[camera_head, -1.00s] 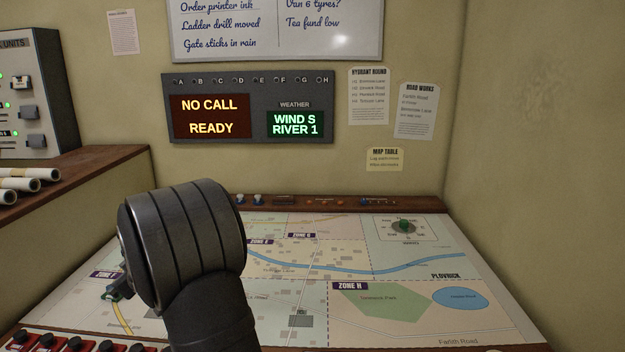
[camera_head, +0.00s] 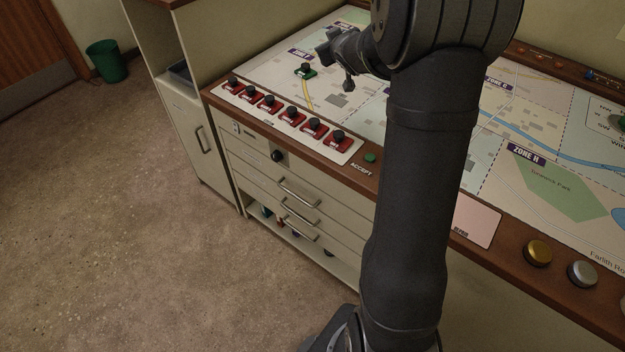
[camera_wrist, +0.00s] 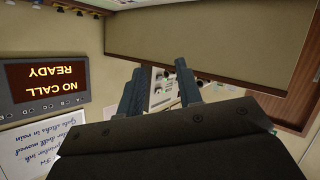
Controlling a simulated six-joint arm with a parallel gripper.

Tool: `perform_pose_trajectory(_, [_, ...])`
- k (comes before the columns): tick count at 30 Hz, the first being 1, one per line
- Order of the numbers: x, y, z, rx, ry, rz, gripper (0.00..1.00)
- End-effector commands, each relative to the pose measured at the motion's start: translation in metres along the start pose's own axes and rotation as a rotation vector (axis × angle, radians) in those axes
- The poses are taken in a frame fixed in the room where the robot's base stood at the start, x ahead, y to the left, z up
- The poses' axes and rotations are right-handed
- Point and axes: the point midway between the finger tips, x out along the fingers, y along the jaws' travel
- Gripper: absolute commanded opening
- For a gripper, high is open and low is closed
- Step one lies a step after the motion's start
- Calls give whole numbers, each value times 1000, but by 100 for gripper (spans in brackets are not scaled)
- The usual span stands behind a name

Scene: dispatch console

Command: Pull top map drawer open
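The map table's cream drawer front shows in the head view, below the wooden edge. The top map drawer (camera_head: 262,179) has a metal bar handle (camera_head: 300,192) and looks shut. Two similar handles sit below it. My gripper (camera_head: 337,62) is above the map top, up and to the right of the drawer handles and well apart from them. In the wrist view its two fingers (camera_wrist: 160,78) are spread with nothing held between them. My arm hides the right part of the drawer fronts.
A black knob (camera_head: 277,156) sits on the front above the top drawer. Red switches (camera_head: 291,115) line the table edge, with a green button (camera_head: 370,158) beside them. An open shelf (camera_head: 287,235) lies under the drawers. The floor (camera_head: 120,220) in front is clear.

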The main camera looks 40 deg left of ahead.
Motion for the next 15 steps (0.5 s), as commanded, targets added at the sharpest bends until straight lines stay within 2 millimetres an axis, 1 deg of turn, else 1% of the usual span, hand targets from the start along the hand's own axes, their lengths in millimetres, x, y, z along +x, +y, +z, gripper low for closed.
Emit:
perform_pose_trajectory(1, [-4,4,-10,-3,5,4,32])
perform_pose_trajectory(8, [-13,12,-30,-3,3,3,32])
perform_pose_trajectory(9, [-28,14,-25,-31,11,-5,32])
perform_pose_trajectory(14, [-73,12,-16,-146,53,-40,32])
perform_pose_trajectory(15, [-86,11,-13,-177,66,-49,32])
